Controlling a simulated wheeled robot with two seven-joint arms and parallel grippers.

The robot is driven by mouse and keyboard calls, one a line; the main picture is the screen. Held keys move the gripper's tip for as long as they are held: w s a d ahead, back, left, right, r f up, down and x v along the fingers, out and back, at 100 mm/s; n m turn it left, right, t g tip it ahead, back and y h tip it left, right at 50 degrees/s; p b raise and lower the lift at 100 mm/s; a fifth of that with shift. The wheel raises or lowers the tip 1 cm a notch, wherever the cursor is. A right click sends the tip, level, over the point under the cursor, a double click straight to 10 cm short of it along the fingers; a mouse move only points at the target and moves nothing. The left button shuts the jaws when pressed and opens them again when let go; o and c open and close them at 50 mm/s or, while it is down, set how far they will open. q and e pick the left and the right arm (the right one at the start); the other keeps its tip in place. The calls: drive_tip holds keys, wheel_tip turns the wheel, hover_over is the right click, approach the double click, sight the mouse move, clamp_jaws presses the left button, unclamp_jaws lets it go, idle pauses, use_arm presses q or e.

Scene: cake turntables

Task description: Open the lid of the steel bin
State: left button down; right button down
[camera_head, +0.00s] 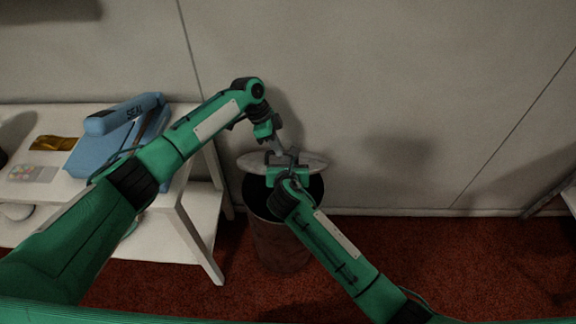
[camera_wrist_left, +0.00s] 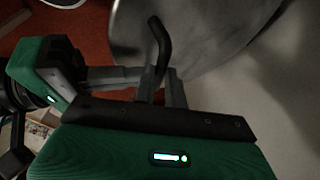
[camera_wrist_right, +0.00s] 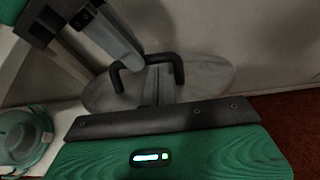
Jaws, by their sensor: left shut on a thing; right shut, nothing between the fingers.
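The steel bin (camera_head: 278,245) stands on the red carpet by the wall, its dark inside partly showing. Its round grey lid (camera_head: 316,162) is off the front of the opening, at the rear rim; whether it touches the rim is hidden. My left gripper (camera_head: 277,148) is shut on the lid's black handle; the handle (camera_wrist_left: 160,45) shows between its fingers in the left wrist view. In the right wrist view, the lid (camera_wrist_right: 208,76) and handle (camera_wrist_right: 177,66) lie just ahead of my right gripper (camera_wrist_right: 160,88). My right gripper is shut and empty, close to the handle; contact is unclear.
A white table (camera_head: 185,195) stands left of the bin, with a blue sealer (camera_head: 95,150), a gold packet (camera_head: 55,143) and a pale sheet with coloured dots (camera_head: 33,173) on it. The wall (camera_head: 400,100) is close behind the bin. The carpet (camera_head: 450,265) to the right is clear.

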use_arm(q)
drive_tip(key=shift+w+a+f, duration=0.1)
drive_tip(key=shift+a+f, duration=0.1)
drive_tip(key=shift+f, duration=0.05)
use_arm(e)
drive_tip(key=shift+w, duration=0.1)
drive_tip(key=shift+w+r, duration=0.6)
use_arm(q)
drive_tip(key=c, duration=1.9)
unclamp_jaws()
drive_tip(key=o, duration=0.4)
drive_tip(key=shift+w+d, duration=0.15)
use_arm(e)
drive_tip(key=shift+w+f, duration=0.1)
drive_tip(key=shift+f, duration=0.05)
use_arm(q)
drive_tip(key=shift+o, duration=0.2)
drive_tip(key=shift+r, duration=0.15)
